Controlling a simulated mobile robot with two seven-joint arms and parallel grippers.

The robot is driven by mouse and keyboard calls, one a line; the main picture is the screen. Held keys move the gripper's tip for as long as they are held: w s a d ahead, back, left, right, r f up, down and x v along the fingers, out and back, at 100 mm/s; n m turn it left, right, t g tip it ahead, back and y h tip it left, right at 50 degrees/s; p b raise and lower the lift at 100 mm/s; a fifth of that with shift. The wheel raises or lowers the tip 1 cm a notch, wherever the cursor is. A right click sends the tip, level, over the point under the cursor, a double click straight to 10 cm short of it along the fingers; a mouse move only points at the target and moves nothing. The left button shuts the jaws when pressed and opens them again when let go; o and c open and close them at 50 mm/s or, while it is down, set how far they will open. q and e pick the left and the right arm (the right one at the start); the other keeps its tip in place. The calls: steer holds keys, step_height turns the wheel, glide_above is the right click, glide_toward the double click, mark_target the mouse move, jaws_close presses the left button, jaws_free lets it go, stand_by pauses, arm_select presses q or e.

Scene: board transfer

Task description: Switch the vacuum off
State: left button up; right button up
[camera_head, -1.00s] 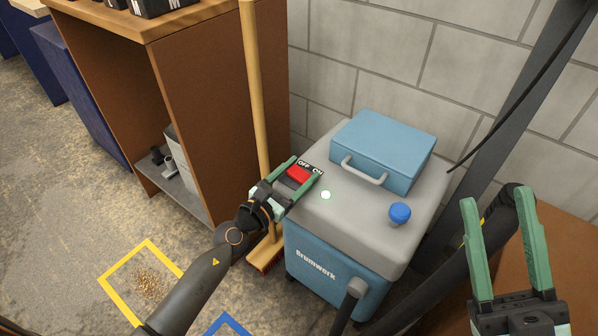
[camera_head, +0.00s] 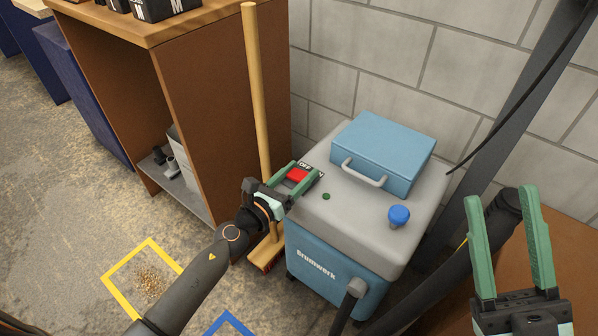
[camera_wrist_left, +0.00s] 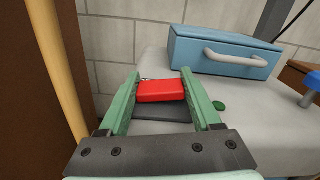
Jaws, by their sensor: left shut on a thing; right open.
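The vacuum (camera_head: 345,231) is a blue machine with a grey top and stands against the block wall. Its red switch (camera_head: 297,175) sits on the near left of the top, beside a black OFF/ON label (camera_head: 306,165); a finger partly covers the ON side. My left gripper (camera_head: 307,170) is shut on the red switch, which shows between its green fingers in the left wrist view (camera_wrist_left: 162,92). A small lamp (camera_head: 326,197) beside the switch is dark green, unlit. My right gripper (camera_head: 501,194) is open and empty at the right.
A blue case (camera_head: 384,148) with a grey handle and a blue knob (camera_head: 399,215) are on the vacuum's top. A broom (camera_head: 257,90) leans against a brown cabinet (camera_head: 225,110) just left of my left gripper. A yellow floor square (camera_head: 118,299) holds debris.

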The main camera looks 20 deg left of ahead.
arm_select(q)
steer(key=o, duration=1.4)
steer(key=b+v, duration=0.2)
steer(key=v, duration=1)
steer(key=shift+s+a, duration=0.1)
steer(key=shift+s, duration=0.15)
